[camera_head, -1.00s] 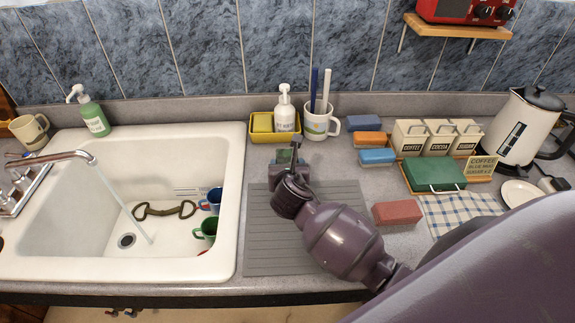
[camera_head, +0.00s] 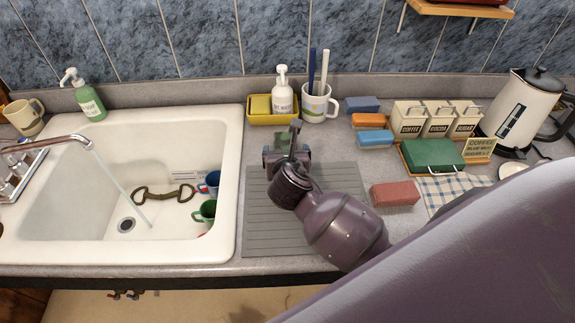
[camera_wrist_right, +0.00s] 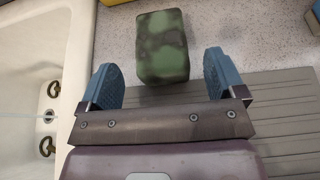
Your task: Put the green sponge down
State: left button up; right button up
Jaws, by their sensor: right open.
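The green sponge (camera_wrist_right: 160,47), with dark mottled patches, lies on the grey counter just beyond the far edge of the ribbed drain mat. In the head view, only a bit of the sponge (camera_head: 283,137) shows behind my right gripper (camera_head: 287,158). In the wrist view, my right gripper (camera_wrist_right: 163,80) is open, its two blue fingers spread wide. The sponge is ahead of the gap between them, with clear space on both sides and neither finger touching it. My left gripper is not in view.
The sink (camera_head: 240,180) with running water is left of the ribbed mat (camera_head: 258,220). A yellow tray (camera_head: 273,121) with a soap bottle and a white mug (camera_head: 318,105) stand behind the gripper. A red sponge (camera_head: 394,194) and blue sponge (camera_head: 375,138) lie to the right.

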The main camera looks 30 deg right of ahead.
jog(key=v, duration=0.8)
jog(key=shift+s+a, duration=0.1)
jog(key=shift+s, duration=0.1)
